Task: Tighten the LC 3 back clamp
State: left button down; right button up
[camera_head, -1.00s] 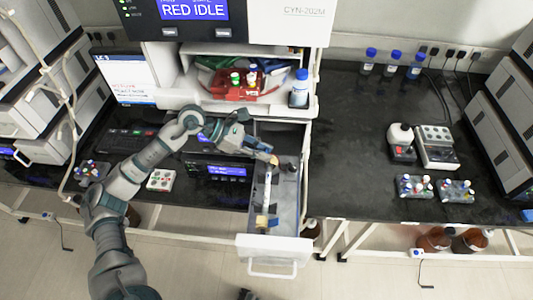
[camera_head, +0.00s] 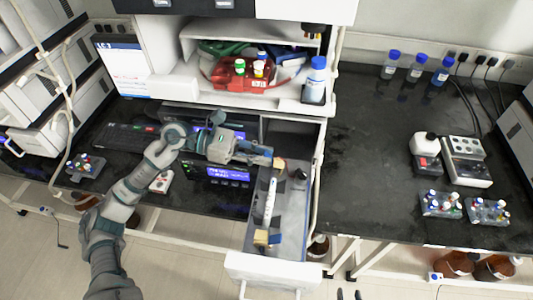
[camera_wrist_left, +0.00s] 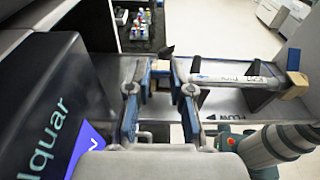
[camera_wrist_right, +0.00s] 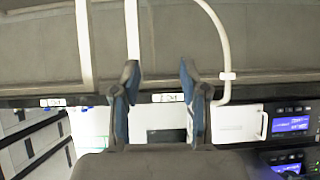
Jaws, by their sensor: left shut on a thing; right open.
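The open drawer (camera_head: 300,215) holds a white column (camera_head: 269,200) lying lengthwise between two clamps. The back clamp (camera_head: 280,164), with a tan part, is at the column's far end. The front clamp (camera_head: 264,238), tan and blue, is at the near end and also shows in the left wrist view (camera_wrist_left: 293,82). My left gripper (camera_head: 270,158) is at the back clamp and shut on it; its fingers hide much of the clamp. In the left wrist view its fingers (camera_wrist_left: 162,72) straddle the clamp area. My right gripper (camera_wrist_right: 159,75) is open and empty, facing the bench edge.
A white shelf above the drawer holds a red tray (camera_head: 240,75) and a blue-capped bottle (camera_head: 315,80). An LC 3 screen (camera_head: 120,67) stands at left. Vial racks (camera_head: 441,204) and a white instrument (camera_head: 465,162) sit on the right bench, whose middle is clear.

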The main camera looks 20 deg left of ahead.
pick_arm(q)
jog(key=b, duration=0.1)
jog(key=h+b, duration=0.1)
jog(key=b, duration=0.1)
jog(key=shift+a+f+t+h, duration=0.2)
jog(key=shift+a+t+h, duration=0.1)
jog(key=shift+t, duration=0.1)
jog(key=shift+r, duration=0.15)
pick_arm(e)
jog(key=w+a+r+t+y, duration=0.2)
jog(key=w+r+t, duration=0.2)
jog(key=r+t, duration=0.3)
jog(key=shift+w+a+r+t, duration=0.25)
jog(key=shift+r+t, duration=0.05)
jog(key=shift+r, duration=0.85)
jog(key=shift+w+f, duration=0.1)
pick_arm(q)
jog(key=c, duration=1.2)
grip_release()
jog(key=shift+o, duration=0.8)
jog(key=shift+s+a, duration=0.1)
jog(key=shift+a, duration=0.1)
pick_arm(e)
jog(key=shift+a, duration=0.15)
pick_arm(q)
jog(key=shift+f, duration=0.2)
jog(key=v, duration=1.2)
